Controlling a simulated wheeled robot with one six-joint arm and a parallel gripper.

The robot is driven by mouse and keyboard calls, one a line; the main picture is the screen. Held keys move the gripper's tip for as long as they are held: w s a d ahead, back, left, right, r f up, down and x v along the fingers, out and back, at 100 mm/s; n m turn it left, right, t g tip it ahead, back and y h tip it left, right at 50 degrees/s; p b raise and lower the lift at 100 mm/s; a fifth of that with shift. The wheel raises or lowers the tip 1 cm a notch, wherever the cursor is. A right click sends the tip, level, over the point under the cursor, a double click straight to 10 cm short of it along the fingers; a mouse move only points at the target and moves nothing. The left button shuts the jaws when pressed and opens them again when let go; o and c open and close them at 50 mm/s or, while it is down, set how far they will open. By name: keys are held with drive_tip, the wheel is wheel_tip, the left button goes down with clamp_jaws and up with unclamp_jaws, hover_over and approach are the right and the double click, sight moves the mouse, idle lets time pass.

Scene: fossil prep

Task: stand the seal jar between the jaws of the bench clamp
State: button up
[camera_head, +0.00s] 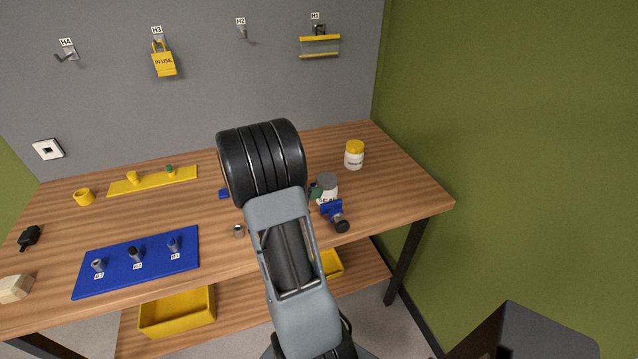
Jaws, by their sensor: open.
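The seal jar (327,182) is white with a grey lid and a partly covered label. It stands upright on the wooden bench, right of my arm. The bench clamp (332,208), blue with a black knob, is directly in front of it and covers its lower part. A small dark green piece (315,191) is at the jar's left side; I cannot tell what it belongs to. I cannot tell whether the jar is between the jaws or behind them. My gripper is not visible; my arm rises in front of the bench and hides its middle.
A yellow-lidded white jar (354,155) stands behind to the right. A blue board (190,270) with several pegs and a yellow strip (155,181) lie left. A small metal cylinder (239,231) is close to my arm. Yellow bins (177,311) sit below. The bench's right end is clear.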

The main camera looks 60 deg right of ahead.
drive_tip(key=s+a+r+m+t+y, duration=0.1)
drive_tip(key=a+r+m+t+y, duration=0.1)
drive_tip(key=a, duration=1)
drive_tip(key=s+a+r+m+t+y, duration=0.1)
drive_tip(key=a+r+m+t+y, duration=0.2)
drive_tip(key=a, duration=0.9)
drive_tip(key=s+a+r+m+t+y, duration=0.1)
drive_tip(key=a+r+m+t+y, duration=0.2)
drive_tip(key=a+m+y, duration=0.4)
drive_tip(key=a+m, duration=0.2)
drive_tip(key=a, duration=0.3)
drive_tip(key=shift+s+t+y, duration=0.15)
drive_tip(key=shift+t+y, duration=0.25)
